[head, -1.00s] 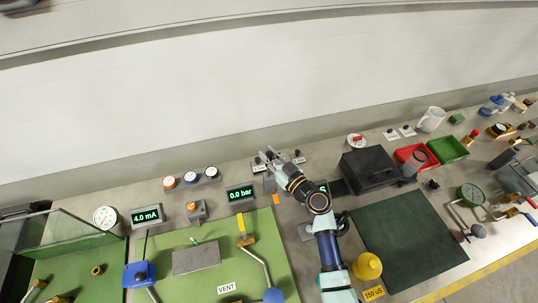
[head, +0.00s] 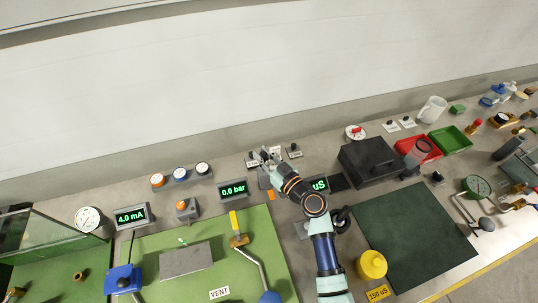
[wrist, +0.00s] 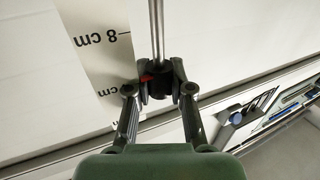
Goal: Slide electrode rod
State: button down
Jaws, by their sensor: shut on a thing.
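The electrode rod (wrist: 157,30) shows in the wrist view as a thin metal rod running up from a black collar (wrist: 158,87). My gripper (wrist: 160,80) is shut on this black collar, one finger on each side. A small red mark shows beside the left finger. A pale scale strip (wrist: 100,50) marked "8 cm" stands left of the rod. In the head view my gripper (head: 266,158) is at the back of the bench by the wall, and the rod cannot be made out there. A display (head: 319,185) reading "uS" is partly hidden by my arm.
Small labelled switches (head: 294,151) stand close around my gripper. A "0.0 bar" display (head: 233,190) is to its left. A black box (head: 370,163) and a dark green mat (head: 415,235) lie right of my arm.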

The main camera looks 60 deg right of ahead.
jog(key=c, duration=1)
grip_release()
jog(key=v, duration=1.2)
